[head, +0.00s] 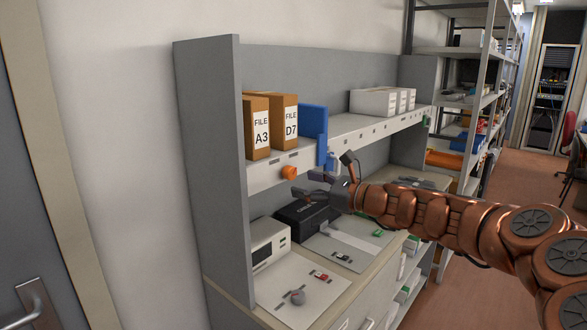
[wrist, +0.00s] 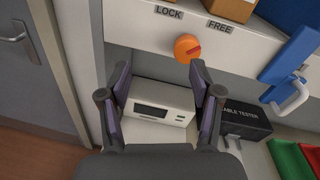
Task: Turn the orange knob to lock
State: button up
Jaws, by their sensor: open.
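The orange knob (head: 289,173) sits on the front face of the shelf board, below the file boxes. In the wrist view the knob (wrist: 187,48) shows above and between my fingertips, under the labels LOCK (wrist: 168,12) and FREE (wrist: 220,26). A slot-like mark shows on the knob's right part. My gripper (head: 303,184) is open and empty, to the right of the knob in the head view. In the wrist view my gripper (wrist: 158,80) has its two fingers spread wide, with the right fingertip just below the knob. No contact with the knob is visible.
File boxes A3 (head: 257,127) and D7 (head: 284,122) stand on the shelf beside a blue object (head: 313,135). A blue lever with a pale handle (wrist: 290,62) is right of the knob. Below are a white device (wrist: 160,103) and a black tester box (wrist: 246,122).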

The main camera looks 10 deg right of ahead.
aim_at(293, 174)
jog(key=shift+m+t+h, duration=0.4)
jog(key=shift+m+t, duration=0.2)
jog(key=shift+m, duration=0.3)
jog(key=shift+w+a+p, duration=0.3)
jog(key=shift+w+p, duration=0.1)
jog(key=shift+w, duration=0.9)
jog(key=shift+w+a+p, duration=0.3)
jog(key=shift+w+p, duration=0.1)
jog(key=shift+w, duration=0.85)
jog(key=shift+w+a+p, duration=0.3)
jog(key=shift+w+p, duration=0.1)
jog(key=shift+w, duration=0.9)
jog(key=c, duration=1.1)
jog(key=shift+c, duration=0.2)
